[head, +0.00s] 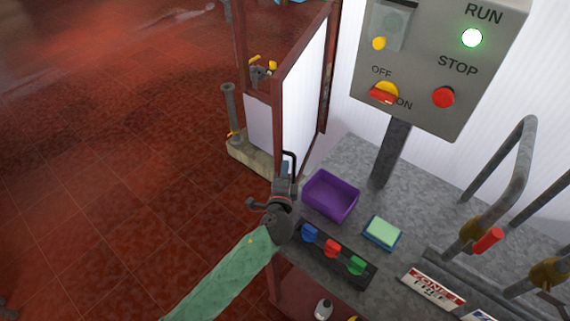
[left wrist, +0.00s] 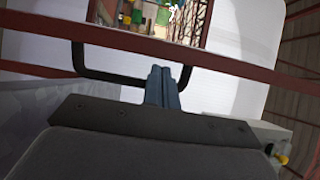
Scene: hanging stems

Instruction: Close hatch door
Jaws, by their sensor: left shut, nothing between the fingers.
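A white panel (head: 305,95) with a dark red frame, which looks like the hatch door, stands upright beyond the bench's left corner. How far open it is I cannot tell for certain. A black bar handle (head: 291,156) shows near its lower edge; the handle (left wrist: 108,76) also crosses the left wrist view below a red frame bar (left wrist: 180,45). My left gripper (head: 286,170) is shut and empty, with its fingertips (left wrist: 162,75) at the handle, covering part of the bar. Whether they touch it I cannot tell. My right gripper is out of view.
The grey bench (head: 350,160) holds a purple bin (head: 331,195), a green sponge (head: 382,231) and a strip of coloured switches (head: 332,250). A control box (head: 425,75) and bent pipe rails (head: 505,165) stand to the right. The red tiled floor (head: 110,150) is clear at left.

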